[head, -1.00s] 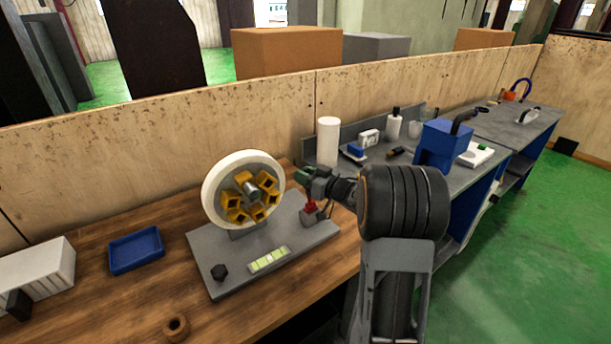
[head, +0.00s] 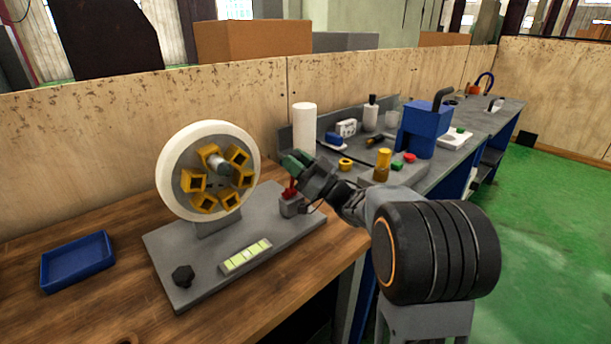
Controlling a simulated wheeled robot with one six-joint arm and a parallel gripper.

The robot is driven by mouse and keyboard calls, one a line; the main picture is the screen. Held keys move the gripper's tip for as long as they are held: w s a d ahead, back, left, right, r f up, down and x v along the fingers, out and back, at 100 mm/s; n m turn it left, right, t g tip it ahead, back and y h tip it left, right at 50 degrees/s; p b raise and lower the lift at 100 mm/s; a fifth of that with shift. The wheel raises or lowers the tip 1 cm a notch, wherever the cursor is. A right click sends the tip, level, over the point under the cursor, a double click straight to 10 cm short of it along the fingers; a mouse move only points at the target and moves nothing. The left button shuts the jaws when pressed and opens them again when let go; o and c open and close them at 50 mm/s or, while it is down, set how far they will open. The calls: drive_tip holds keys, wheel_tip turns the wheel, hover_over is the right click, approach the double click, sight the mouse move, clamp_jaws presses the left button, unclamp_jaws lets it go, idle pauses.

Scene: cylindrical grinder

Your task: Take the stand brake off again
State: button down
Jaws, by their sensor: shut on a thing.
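The grey stand (head: 205,260) sits on the wooden bench and carries a white wheel (head: 170,178) with several yellow blocks around its hub. The brake at the stand's right back corner has a small grey block (head: 291,207) with a red lever (head: 290,192) rising from it. My gripper (head: 295,164) is shut at the upper end of the red lever, with its green fingertips just right of the wheel. The lever's top is hidden by the fingers. The wheel and the gripper appear apart.
A green-yellow level strip (head: 246,257) and a dark knob (head: 183,276) are on the stand's front. A blue tray (head: 77,263) lies to the left. Behind my arm, a grey bench holds a white cylinder (head: 304,128), a blue box (head: 425,130) and a yellow bottle-like part (head: 382,165).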

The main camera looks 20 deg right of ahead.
drive_tip(key=s+y+b, duration=0.1)
drive_tip(key=b, duration=0.1)
drive_tip(key=shift+d+f+n+b, duration=0.15)
drive_tip(key=shift+f+n+b, duration=0.15)
drive_tip(key=shift+f+n, duration=0.1)
drive_tip(key=shift+s+d+r+t+y+b, duration=0.1)
drive_tip(key=shift+t+y+b, duration=0.2)
drive_tip(key=shift+y+b, duration=0.1)
drive_tip(key=shift+r, duration=0.1)
drive_tip(key=c, duration=0.9)
unclamp_jaws()
drive_tip(key=shift+d, duration=0.1)
